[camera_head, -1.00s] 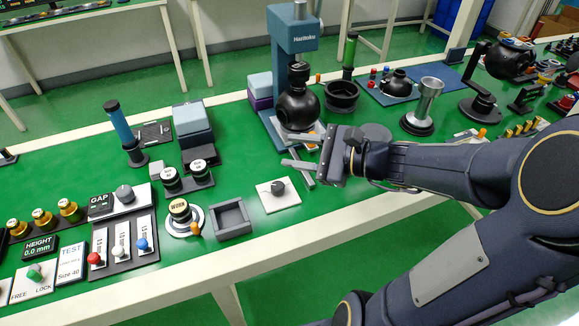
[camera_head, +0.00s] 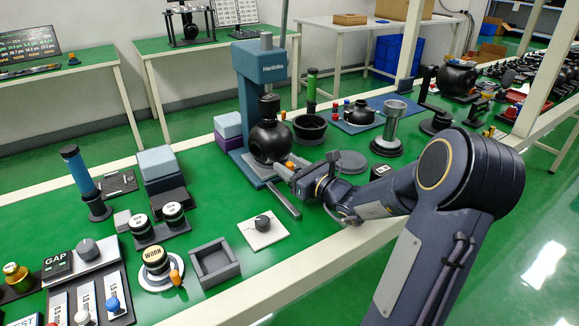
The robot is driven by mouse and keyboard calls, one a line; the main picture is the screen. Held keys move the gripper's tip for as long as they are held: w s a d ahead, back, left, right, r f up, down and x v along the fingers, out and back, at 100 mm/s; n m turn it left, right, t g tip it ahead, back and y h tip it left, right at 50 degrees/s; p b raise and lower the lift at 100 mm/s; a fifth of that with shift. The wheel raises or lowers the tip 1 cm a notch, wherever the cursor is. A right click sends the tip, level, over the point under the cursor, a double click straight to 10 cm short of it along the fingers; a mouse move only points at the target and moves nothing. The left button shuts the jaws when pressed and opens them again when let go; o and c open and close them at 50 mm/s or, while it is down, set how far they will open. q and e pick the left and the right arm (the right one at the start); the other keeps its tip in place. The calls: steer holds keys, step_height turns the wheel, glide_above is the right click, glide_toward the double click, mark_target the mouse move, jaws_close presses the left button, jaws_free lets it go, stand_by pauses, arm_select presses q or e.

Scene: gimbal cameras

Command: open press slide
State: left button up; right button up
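The teal press (camera_head: 250,88) stands upright near the middle of the green table, with a round black body (camera_head: 270,142) under its head. A grey slide bar (camera_head: 284,201) sticks out from the press base toward the table's front edge. A small orange knob (camera_head: 290,165) shows at the right of the base. My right gripper (camera_head: 283,172) reaches in from the right, its fingertips beside the black body and close to the knob. Contact and finger gap are unclear at this size. My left gripper is out of view.
A white plate with a black knob (camera_head: 263,229) and a grey open tray (camera_head: 214,262) lie left of the slide bar. A black bowl (camera_head: 309,128) and a grey funnel stand (camera_head: 389,128) stand behind my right arm. Table is clear just around the bar.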

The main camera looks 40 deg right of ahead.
steer(key=shift+w, duration=0.1)
jaws_close()
steer(key=s, duration=0.4)
steer(key=s+a, duration=0.1)
steer(key=s, duration=0.8)
steer(key=shift+s+a+p, duration=0.2)
steer(key=shift+s+p, duration=0.1)
steer(key=shift+p, duration=0.05)
steer(key=shift+s, duration=0.3)
steer(key=shift+a+f, duration=0.1)
steer(key=shift+c, duration=2)
jaws_free()
steer(key=o, duration=0.4)
steer(key=shift+s, duration=0.15)
